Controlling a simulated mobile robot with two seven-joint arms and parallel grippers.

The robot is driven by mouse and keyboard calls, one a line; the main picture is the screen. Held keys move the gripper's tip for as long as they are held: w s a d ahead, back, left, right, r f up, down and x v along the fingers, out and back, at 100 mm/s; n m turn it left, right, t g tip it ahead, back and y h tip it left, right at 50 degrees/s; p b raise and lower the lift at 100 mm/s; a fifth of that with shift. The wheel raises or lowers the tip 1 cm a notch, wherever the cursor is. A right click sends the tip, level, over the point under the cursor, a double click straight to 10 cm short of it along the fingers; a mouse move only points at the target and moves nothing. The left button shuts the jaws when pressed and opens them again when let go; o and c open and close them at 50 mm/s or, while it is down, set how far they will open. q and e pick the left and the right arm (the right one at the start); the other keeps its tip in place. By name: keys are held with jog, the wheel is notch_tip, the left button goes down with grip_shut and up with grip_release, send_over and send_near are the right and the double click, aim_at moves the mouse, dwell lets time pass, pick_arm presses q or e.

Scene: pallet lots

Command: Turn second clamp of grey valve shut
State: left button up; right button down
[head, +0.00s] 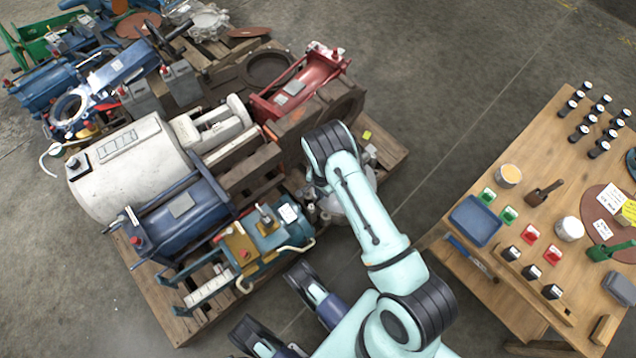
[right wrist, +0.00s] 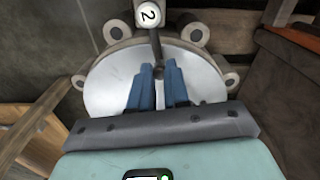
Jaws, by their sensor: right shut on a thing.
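The grey valve is a pale round disc in a grey housing with several lugs. It fills the upper middle of the right wrist view (right wrist: 108,88). In the head view it shows only in part (head: 333,208), below my right wrist at the pallet's right edge. A round white tag marked 2 (right wrist: 149,14) sits at its top rim, with the dark handle of the second clamp (right wrist: 155,42) running down from it. My right gripper (right wrist: 157,72) is shut on this handle, one blue finger on each side. In the head view my wrist hides these fingers. My left gripper is not in view.
Machines crowd the wooden pallet (head: 170,318): a white tank (head: 130,170), a blue unit (head: 185,212), a teal and yellow pump (head: 270,230) and a red frame (head: 303,85). A wooden table (head: 545,230) with small items stands right. Floor between is clear.

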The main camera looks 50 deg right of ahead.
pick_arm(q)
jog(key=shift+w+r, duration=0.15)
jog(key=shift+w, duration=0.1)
pick_arm(e)
jog(key=shift+s+a+m, duration=0.1)
jog(key=shift+s+m, duration=0.45)
jog(key=shift+m, duration=0.35)
jog(key=c, duration=1.1)
grip_release()
jog(key=shift+r, duration=0.35)
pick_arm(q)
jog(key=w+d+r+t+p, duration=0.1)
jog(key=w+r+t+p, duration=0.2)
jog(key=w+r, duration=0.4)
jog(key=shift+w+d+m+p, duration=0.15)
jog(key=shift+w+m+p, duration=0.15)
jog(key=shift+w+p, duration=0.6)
pick_arm(e)
notch_tip(320, 180, up, 13)
jog(key=shift+f, duration=0.2)
